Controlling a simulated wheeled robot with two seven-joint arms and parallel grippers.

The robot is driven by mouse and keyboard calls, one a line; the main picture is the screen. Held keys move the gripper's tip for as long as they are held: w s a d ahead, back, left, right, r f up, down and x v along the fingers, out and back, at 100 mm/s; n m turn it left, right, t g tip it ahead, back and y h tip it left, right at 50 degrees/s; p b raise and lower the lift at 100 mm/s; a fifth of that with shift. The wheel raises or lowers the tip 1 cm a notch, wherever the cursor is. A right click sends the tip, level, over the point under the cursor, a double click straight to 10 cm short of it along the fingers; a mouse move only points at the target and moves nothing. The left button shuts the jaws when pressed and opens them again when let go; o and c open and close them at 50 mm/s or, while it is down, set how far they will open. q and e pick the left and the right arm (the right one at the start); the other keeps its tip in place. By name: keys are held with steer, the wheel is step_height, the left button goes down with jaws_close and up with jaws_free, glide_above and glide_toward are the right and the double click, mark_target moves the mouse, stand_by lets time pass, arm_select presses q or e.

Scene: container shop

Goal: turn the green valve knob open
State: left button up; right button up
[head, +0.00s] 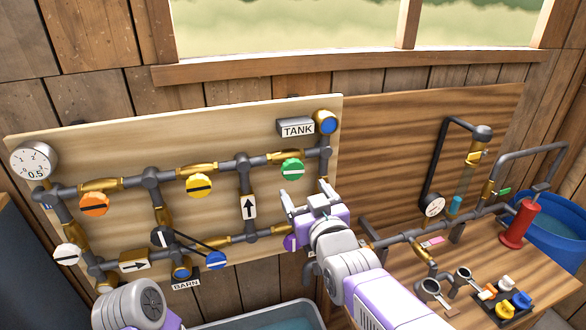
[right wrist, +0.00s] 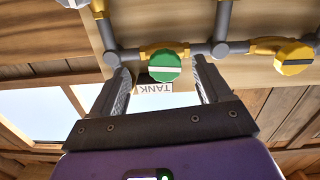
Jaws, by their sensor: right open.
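The green valve knob (head: 292,168) is a round disc with a white bar across it, on a brass valve in the upper pipe of the light wooden board. In the head view the bar lies roughly along the pipe. My right gripper (head: 303,190) is open and empty, just below and in front of the knob. In the right wrist view the green knob (right wrist: 164,66) appears between the two spread fingers (right wrist: 160,72), its bar nearly level; no finger visibly touches it. Of my left arm only a link shows at the lower left; its gripper is out of view.
Yellow (head: 199,185) and orange (head: 95,204) knobs sit left on the same pipe. Blue (head: 215,261) and white (head: 67,255) knobs sit lower. A TANK sign (head: 297,129) is above the green knob. A wooden bench with a red cylinder (head: 520,224) stands at right.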

mark_target(294, 170)
steer(key=shift+w+a+r+b, duration=0.2)
steer(key=shift+w+a+r, duration=0.05)
steer(key=shift+w+r, duration=0.35)
steer(key=shift+w+a+r+b, duration=0.25)
steer(key=shift+w+r, duration=0.2)
steer(key=shift+w, duration=0.15)
steer(key=shift+x, duration=2.3)
steer(key=shift+a+r, duration=0.1)
steer(key=c, duration=1)
steer(key=shift+n, duration=0.4)
steer(key=shift+n+b, duration=0.35)
steer(key=shift+n, duration=0.05)
